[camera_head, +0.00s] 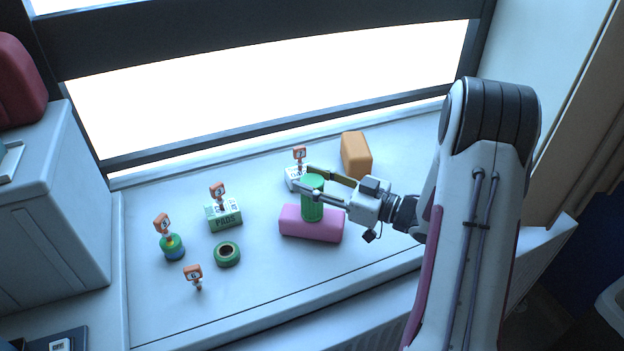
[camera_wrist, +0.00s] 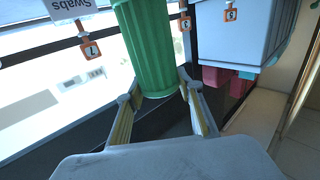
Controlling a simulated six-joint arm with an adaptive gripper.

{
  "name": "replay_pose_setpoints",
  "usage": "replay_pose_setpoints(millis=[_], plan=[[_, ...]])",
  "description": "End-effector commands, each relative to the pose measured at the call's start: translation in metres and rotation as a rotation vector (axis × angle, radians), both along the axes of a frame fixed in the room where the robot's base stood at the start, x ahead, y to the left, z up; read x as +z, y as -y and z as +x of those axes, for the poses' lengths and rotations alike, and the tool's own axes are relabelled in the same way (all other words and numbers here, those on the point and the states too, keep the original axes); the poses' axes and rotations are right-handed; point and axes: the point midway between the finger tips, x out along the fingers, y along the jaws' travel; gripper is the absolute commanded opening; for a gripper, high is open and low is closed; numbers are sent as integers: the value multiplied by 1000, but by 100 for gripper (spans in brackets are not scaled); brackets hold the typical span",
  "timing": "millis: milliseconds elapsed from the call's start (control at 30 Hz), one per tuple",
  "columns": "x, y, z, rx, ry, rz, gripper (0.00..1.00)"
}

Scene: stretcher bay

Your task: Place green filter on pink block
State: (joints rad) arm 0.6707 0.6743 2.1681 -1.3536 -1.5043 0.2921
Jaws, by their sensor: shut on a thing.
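The green filter (camera_head: 313,204) is an upright ribbed cylinder in the head view. My gripper (camera_head: 309,181) is shut on it, one finger on each side of its upper part. The pink block (camera_head: 312,230) lies lengthwise on the white surface directly below the filter. The filter's lower end overlaps the block's top; I cannot tell whether it rests there or hovers just above. In the wrist view the filter (camera_wrist: 151,45) fills the space beyond my fingers (camera_wrist: 163,108). I cannot make out the pink block in that view.
A white box (camera_head: 293,179) with a tag stands behind the filter, and an orange block (camera_head: 356,155) behind my gripper. To the left are a green pads box (camera_head: 225,215), a green ring (camera_head: 228,254), and a blue-green round item (camera_head: 172,247). The front-centre surface is clear.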

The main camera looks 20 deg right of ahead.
Motion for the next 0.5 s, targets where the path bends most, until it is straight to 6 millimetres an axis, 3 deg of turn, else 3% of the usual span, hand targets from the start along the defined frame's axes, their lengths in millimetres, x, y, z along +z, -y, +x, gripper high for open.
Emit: replay_pose_setpoints(millis=[33,67,100,500], plan=[[-1,0,0,0,1,1,0],[-1,0,0,0,0,0,41],[-1,0,0,0,0,0,52],[0,0,0,0,0,0,53]])
